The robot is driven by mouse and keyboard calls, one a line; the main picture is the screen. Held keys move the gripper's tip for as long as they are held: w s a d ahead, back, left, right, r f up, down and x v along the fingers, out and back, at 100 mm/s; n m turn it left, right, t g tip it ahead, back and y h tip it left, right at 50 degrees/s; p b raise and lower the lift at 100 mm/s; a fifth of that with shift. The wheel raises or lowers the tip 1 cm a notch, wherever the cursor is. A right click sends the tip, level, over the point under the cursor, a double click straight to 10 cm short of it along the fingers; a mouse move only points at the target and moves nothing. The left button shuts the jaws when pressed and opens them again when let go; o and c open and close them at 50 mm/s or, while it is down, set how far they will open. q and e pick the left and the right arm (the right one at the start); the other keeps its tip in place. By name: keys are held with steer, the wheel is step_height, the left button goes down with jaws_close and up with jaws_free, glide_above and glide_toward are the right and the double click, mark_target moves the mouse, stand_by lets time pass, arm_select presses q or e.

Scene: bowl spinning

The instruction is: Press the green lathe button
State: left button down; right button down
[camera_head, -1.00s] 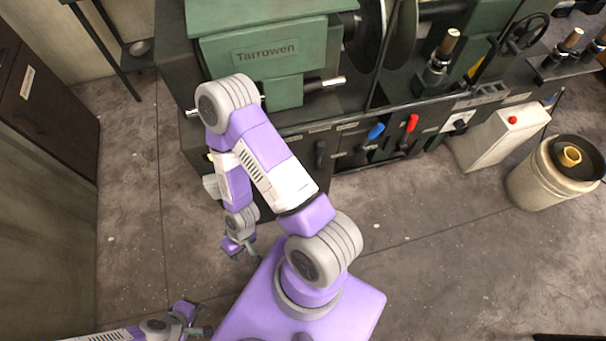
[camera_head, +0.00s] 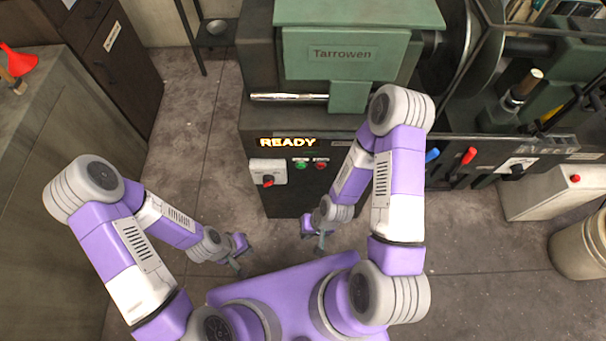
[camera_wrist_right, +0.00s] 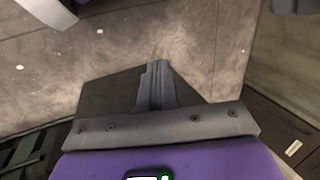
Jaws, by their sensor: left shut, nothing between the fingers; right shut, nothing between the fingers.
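The green button (camera_head: 300,163) is on the dark front panel of the lathe (camera_head: 345,55), in the head view. It sits under a lit "READY" display (camera_head: 287,142), with a red button (camera_head: 320,164) just right of it. My right gripper (camera_head: 319,245) is shut and empty, in front of the lathe, below and a little right of the green button in the picture, apart from the panel. Its closed fingers also show in the right wrist view (camera_wrist_right: 157,85), over floor. My left gripper (camera_head: 237,264) is shut and empty, lower and further left. The wrist view does not show the button.
A white switch box (camera_head: 268,172) with a red knob is left of the buttons. Blue (camera_head: 432,155) and red (camera_head: 468,156) levers stick out further right. A cabinet (camera_head: 105,65) and a grey counter (camera_head: 60,150) stand at left. The floor before the panel is clear.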

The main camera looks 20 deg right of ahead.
steer(key=w+a+f+m+t+p, duration=0.3)
steer(key=w+a+m+t, duration=0.2)
steer(key=w+m+t, duration=0.25)
steer(key=d+r+m+t+h+p, duration=0.1)
steer(key=d+r+m+t+h, duration=0.3)
steer(key=m+h, duration=0.4)
steer(key=d+m+t, duration=0.1)
steer(key=m+t, duration=0.1)
steer(key=m, duration=0.1)
steer(key=shift+w+r+p, duration=0.15)
steer(key=shift+r+p, duration=0.25)
